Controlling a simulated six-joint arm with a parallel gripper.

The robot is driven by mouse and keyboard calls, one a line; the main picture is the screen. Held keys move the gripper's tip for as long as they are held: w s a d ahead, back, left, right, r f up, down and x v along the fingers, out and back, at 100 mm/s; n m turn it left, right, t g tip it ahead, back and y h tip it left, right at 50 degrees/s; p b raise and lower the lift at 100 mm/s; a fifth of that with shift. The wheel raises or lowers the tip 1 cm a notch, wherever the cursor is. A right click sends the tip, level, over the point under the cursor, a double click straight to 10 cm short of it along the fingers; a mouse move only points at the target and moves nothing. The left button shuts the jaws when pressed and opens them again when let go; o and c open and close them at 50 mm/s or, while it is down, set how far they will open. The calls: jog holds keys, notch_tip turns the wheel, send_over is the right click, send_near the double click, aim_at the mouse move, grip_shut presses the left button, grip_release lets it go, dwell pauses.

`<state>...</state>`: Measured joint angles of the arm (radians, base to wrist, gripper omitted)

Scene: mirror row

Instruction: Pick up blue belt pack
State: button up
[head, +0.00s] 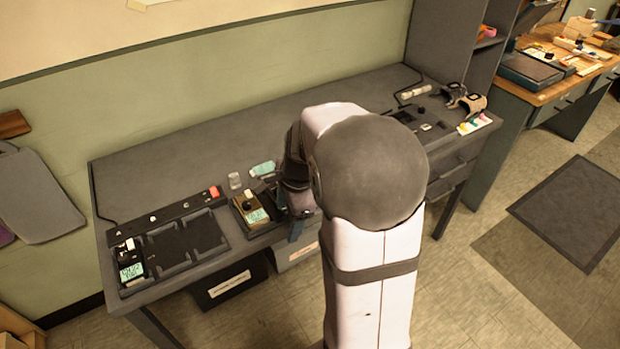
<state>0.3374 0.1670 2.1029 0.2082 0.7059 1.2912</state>
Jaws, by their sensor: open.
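My arm reaches over the front middle of the long grey desk (330,60), and its large dark joint hides much of the desk there. My gripper (294,212) is low at the desk's front edge, seen from behind and partly hidden by my arm. It appears open. A dark bluish shape shows at the gripper, but I cannot tell whether it is the blue belt pack or part of the gripper. Just left of the gripper stands a brown pack with a lit screen (256,215). A pale green-screened piece (262,169) lies behind it.
A black charging tray (205,228) with empty bays holds a lit-screen pack (131,271) at its left end. A small clear item (235,181) stands near the brown pack. Headsets (470,102) and coloured tags (474,124) lie at the right. The back left of the desk is clear.

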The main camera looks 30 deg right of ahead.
jog(key=w+d+r+m+p, duration=0.1)
jog(key=w+d+m, duration=0.1)
jog(key=d+m, duration=0.2)
jog(key=w+d+r+m+t, duration=0.1)
jog(key=w+d+r+m, duration=0.1)
jog(key=d+m, duration=0.2)
jog(key=w+d+r+m+t+p, duration=0.1)
jog(key=w+d+m, duration=0.1)
jog(key=d+m, duration=0.2)
jog(key=shift+w+r+m+p, duration=0.35)
jog(key=shift+m, duration=0.55)
jog(key=shift+w+d+r+m+h, duration=0.15)
jog(key=shift+w+d+m+h, duration=0.15)
jog(key=shift+d+m, duration=0.3)
jog(key=shift+a+p+x, duration=0.1)
jog(key=shift+p+x, duration=0.1)
jog(key=shift+x, duration=1.65)
jog(key=shift+a+p+x, duration=0.15)
jog(key=shift+p+x, duration=0.05)
jog(key=shift+x, duration=1.6)
jog(key=shift+s, duration=0.15)
jog(key=c, duration=1.2)
